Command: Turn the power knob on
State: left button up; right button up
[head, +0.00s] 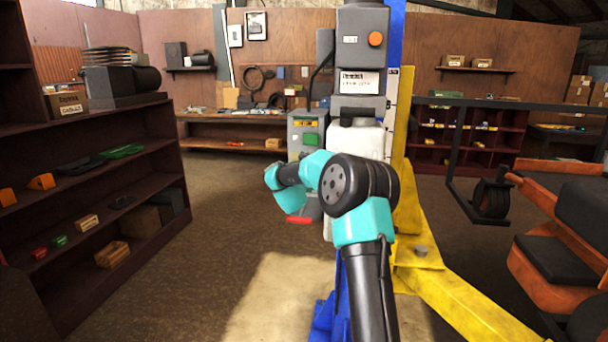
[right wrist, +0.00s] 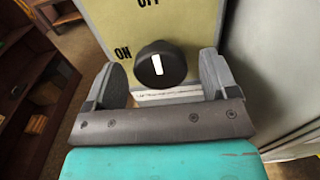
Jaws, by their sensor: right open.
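The power knob (right wrist: 173,72) is round and black with a white mark, on a pale yellow panel (right wrist: 190,25) in the right wrist view. The mark points up, tilted slightly left, toward the partly cut-off "OFF" label; "ON" is printed at the knob's upper left. My right gripper (right wrist: 164,78) is open, with one grey finger on each side of the knob and a visible gap to each. Whether the fingers are level with the knob in depth I cannot tell. In the head view my own arm hides the knob. My left gripper is not in view.
A grey control cabinet (head: 308,125) with a green part stands behind my arm, beside the blue and yellow lift post (head: 405,150). A shelf (head: 90,185) stands left and an orange mower (head: 560,240) right. The floor (head: 215,230) between shelf and post is open.

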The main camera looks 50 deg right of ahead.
jog(key=shift+x, duration=1.2)
jog(key=c, duration=0.9)
jog(key=shift+o, duration=0.2)
